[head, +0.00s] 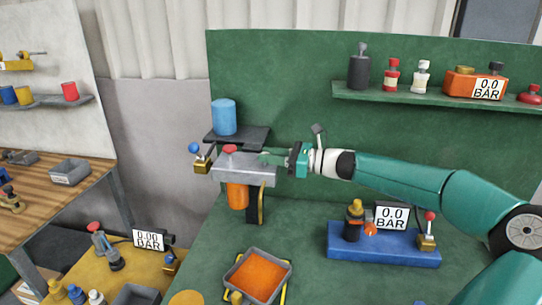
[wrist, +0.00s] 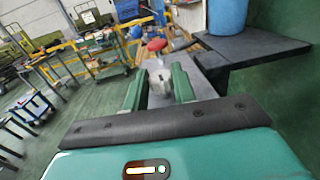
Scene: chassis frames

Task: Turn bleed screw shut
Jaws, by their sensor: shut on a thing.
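A grey metal block (head: 243,170) is mounted at the green wall, with a red knob (head: 230,149) on top and an orange cylinder (head: 238,195) below. The red knob also shows beyond the fingers in the wrist view (wrist: 157,44). My gripper (head: 270,157) reaches in from the right to the block's top right end. In the wrist view its two green fingers (wrist: 160,88) stand on either side of a small pale grey fitting, which I take as the bleed screw (wrist: 160,80). The gripper is shut on it. The screw's lower part is hidden, and its turn angle cannot be told.
A dark shelf (head: 255,139) with a blue cylinder (head: 223,117) is just behind the block. A blue-knobbed brass valve (head: 203,163) sits at its left. An orange-filled tray (head: 286,267) lies below. A blue base with a gauge (head: 392,217) stands beneath my arm.

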